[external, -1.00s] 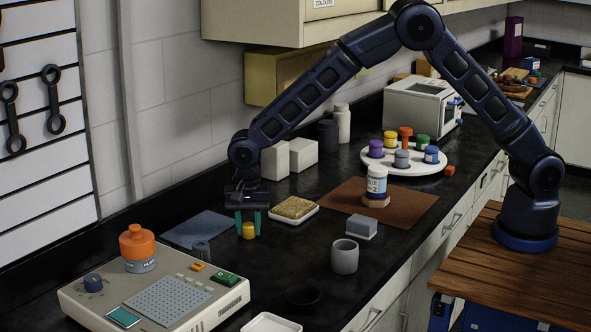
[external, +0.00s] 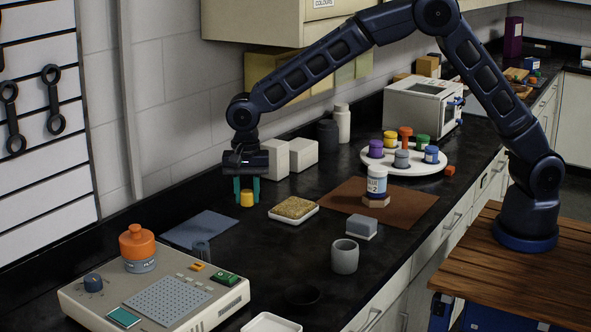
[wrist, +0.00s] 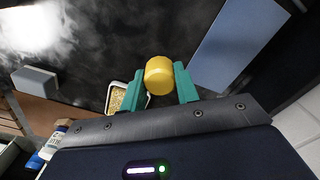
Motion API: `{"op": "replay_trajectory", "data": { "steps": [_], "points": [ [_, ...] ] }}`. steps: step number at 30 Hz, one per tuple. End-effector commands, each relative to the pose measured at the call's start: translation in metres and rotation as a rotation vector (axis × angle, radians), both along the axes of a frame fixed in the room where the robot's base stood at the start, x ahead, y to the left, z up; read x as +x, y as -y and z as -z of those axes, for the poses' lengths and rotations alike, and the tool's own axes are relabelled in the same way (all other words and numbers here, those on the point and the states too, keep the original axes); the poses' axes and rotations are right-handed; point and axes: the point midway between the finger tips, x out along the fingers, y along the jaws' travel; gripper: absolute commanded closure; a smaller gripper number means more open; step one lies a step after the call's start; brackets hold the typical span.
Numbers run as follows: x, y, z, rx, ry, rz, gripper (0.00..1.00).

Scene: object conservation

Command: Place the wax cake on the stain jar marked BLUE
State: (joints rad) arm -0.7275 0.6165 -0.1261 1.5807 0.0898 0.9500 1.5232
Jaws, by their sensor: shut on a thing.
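The wax cake, a small yellow-orange cylinder (external: 246,199), is between the teal fingers of my gripper (external: 246,190). It is held above the dark bench, left of the sponge tray. In the wrist view the wax cake (wrist: 159,75) sits between both fingertips (wrist: 160,80). A white jar with a blue-lettered label (external: 376,181) stands upright on a small wooden block on the brown mat, right of my gripper; the lettering looks like BLUE with a 2, but is small. Its top looks flat and bare.
A sponge in a white tray (external: 314,211), a grey block (external: 361,228) and a grey cup (external: 344,257) stand nearby. A white turntable (external: 437,163) holds several coloured-lid jars behind the mat (external: 410,210). A blue-grey sheet (external: 196,231) and a hotplate-like device (external: 215,309) are at left.

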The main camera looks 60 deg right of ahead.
Motion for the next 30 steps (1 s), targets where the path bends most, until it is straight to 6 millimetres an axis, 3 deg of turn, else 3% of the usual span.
{"op": "replay_trajectory", "data": {
  "steps": [5, 10, 24, 30],
  "points": [
    [-0.002, -0.001, -0.009, 0.001, 0.001, -0.001, 0.91],
    [-0.020, -0.005, -0.020, 0.001, 0.001, -0.012, 0.91],
    [-0.139, -0.023, -0.080, 0.001, 0.001, -0.088, 0.91],
    [-0.162, -0.009, -0.100, 0.001, 0.001, -0.106, 0.91]
  ]
}}
